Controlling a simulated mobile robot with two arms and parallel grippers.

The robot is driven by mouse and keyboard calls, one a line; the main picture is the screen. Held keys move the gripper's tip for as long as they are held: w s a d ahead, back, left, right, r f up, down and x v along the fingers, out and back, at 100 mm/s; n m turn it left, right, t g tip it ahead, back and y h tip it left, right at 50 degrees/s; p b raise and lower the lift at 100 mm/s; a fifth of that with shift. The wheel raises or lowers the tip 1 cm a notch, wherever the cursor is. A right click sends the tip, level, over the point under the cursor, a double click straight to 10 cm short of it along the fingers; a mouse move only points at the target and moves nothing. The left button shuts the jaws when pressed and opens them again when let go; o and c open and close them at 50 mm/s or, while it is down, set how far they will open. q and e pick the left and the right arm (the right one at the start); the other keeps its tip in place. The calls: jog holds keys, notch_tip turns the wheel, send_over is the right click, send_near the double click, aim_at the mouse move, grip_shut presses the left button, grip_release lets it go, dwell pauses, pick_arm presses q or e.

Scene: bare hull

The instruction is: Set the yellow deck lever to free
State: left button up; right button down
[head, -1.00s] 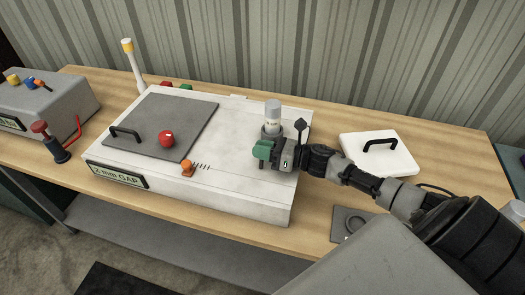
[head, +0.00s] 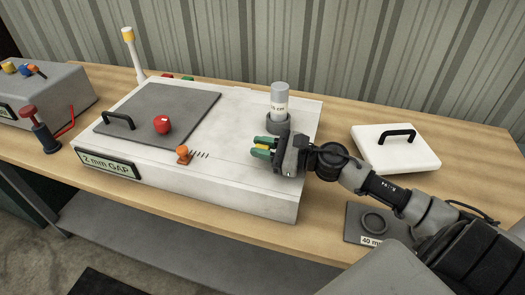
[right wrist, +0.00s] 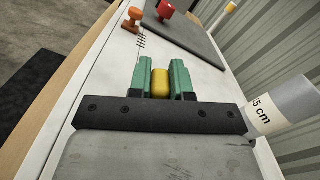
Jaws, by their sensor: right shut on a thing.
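The yellow deck lever (right wrist: 161,83) shows in the right wrist view as a short rounded yellow piece between the green fingertips. In the head view a bit of its yellow (head: 261,147) shows between the fingers. My right gripper (head: 265,148) is shut on it, over the right part of the white deck box (head: 220,180). It also shows in the right wrist view (right wrist: 161,82). The lever's base and any marking for free are hidden by the gripper. My left gripper is not in view.
A labelled grey-and-white cylinder (head: 280,100) stands in a dark ring just behind my right gripper. An orange knob (head: 183,154) beside tick marks and a red knob (head: 162,125) on a dark plate lie to the left. A white handled lid (head: 395,152) lies right.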

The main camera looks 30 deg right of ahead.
dwell(0.3)
jog(key=shift+f, duration=0.1)
jog(key=c, duration=1)
grip_release()
jog(key=shift+a, duration=0.1)
jog(key=shift+c, duration=0.2)
jog(key=shift+s, duration=0.15)
jog(key=shift+s+d+f+b, duration=0.1)
jog(key=shift+s+d+b, duration=0.15)
jog(key=shift+b, duration=0.15)
jog(key=b+v, duration=0.2)
jog(key=v, duration=0.6)
jog(key=shift+s+d+b, duration=0.25)
jog(key=shift+d+b, duration=0.05)
jog(key=shift+b, duration=0.1)
jog(key=shift+s+d, duration=0.4)
jog(key=shift+s, duration=0.1)
